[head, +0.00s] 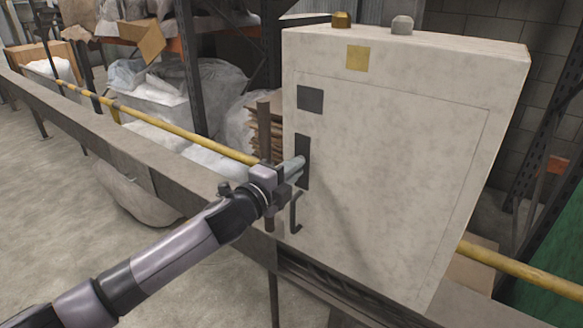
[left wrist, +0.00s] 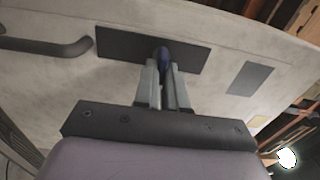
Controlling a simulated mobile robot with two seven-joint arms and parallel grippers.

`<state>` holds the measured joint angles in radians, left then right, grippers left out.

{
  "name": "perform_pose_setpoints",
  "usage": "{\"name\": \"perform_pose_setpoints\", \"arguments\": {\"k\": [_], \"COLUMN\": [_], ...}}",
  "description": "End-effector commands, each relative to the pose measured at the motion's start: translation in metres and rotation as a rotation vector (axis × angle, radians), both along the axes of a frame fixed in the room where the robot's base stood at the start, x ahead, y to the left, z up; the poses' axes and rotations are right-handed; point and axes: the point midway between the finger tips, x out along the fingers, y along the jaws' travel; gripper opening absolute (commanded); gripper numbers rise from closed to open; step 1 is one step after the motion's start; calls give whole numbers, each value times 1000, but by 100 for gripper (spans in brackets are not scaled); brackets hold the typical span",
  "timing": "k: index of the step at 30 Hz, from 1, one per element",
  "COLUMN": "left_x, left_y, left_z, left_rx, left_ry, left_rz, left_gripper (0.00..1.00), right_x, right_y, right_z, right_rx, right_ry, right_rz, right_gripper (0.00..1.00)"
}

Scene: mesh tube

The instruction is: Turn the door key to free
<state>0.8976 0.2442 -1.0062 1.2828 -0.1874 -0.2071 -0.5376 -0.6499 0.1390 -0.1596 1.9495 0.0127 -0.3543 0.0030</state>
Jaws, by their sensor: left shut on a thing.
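A pale grey cabinet (head: 390,180) with a door outlined on its front stands at the centre right in the head view. A dark vertical lock plate (head: 302,150) is on the door's left side; it also shows in the left wrist view (left wrist: 190,50). My left gripper (head: 298,163) is at this plate, and in the left wrist view (left wrist: 163,88) its fingers are shut on a small blue key (left wrist: 164,57) in front of the plate. The fingers hide most of the key, and its turn angle cannot be told. My right gripper is not in view.
A dark door handle (head: 295,213) sits just below the lock plate. A dark square (head: 310,99) is above it. A yellow rail (head: 170,127) runs behind the gripper at left. Brass and grey knobs (head: 341,19) stand on the cabinet top. Open floor lies at lower left.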

Motion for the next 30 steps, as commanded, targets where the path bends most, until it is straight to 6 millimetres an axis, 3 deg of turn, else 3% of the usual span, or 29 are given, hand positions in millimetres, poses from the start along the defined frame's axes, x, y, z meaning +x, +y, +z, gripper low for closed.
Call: {"name": "perform_pose_setpoints", "arguments": {"k": [17,18,20,30], "left_x": [1,1,1,-1], "left_y": [0,0,0,1], "left_z": [3,3,3,1], "left_rx": [25,25,24,24], "left_ry": [-24,-24,-23,-18], "left_rz": [1,1,1,1], "left_gripper": [0,20,36,36], "right_x": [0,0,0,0], "right_y": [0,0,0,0], "right_z": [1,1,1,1], "right_rx": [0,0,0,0], "right_ry": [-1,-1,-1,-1], "right_rz": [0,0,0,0], "right_gripper": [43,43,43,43]}}
